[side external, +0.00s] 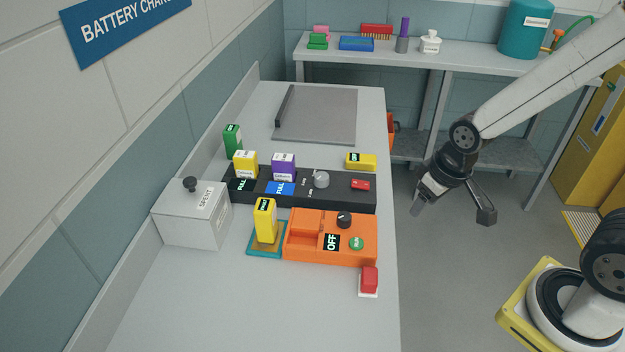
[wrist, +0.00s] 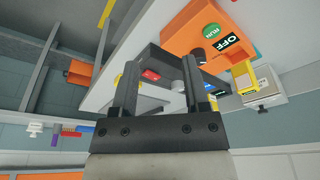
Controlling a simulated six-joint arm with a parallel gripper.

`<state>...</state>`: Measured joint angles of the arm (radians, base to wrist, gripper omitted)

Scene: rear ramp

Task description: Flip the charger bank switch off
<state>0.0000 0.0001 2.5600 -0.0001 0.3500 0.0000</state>
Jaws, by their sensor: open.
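The charger bank (side external: 335,190) is a long dark block across the bench. Near its right end is a small red switch (side external: 360,185); I cannot tell its position. A grey round knob (side external: 321,179) and a blue label sit left of it. A yellow and a purple battery (side external: 283,165) stand in the bank. My gripper (side external: 418,207) is open and empty, off the bench's right edge and apart from the bank. In the wrist view, the red switch (wrist: 151,74) shows between the fingers of my gripper (wrist: 160,72), with the knob beside the right finger.
In front of the bank, an orange unit (side external: 303,250) reads OFF, with a black knob and green RUN button. A yellow battery (side external: 265,220) stands beside it. A white SPENT box (side external: 192,222) is at left, a red button (side external: 369,279) at front right. The bench front is clear.

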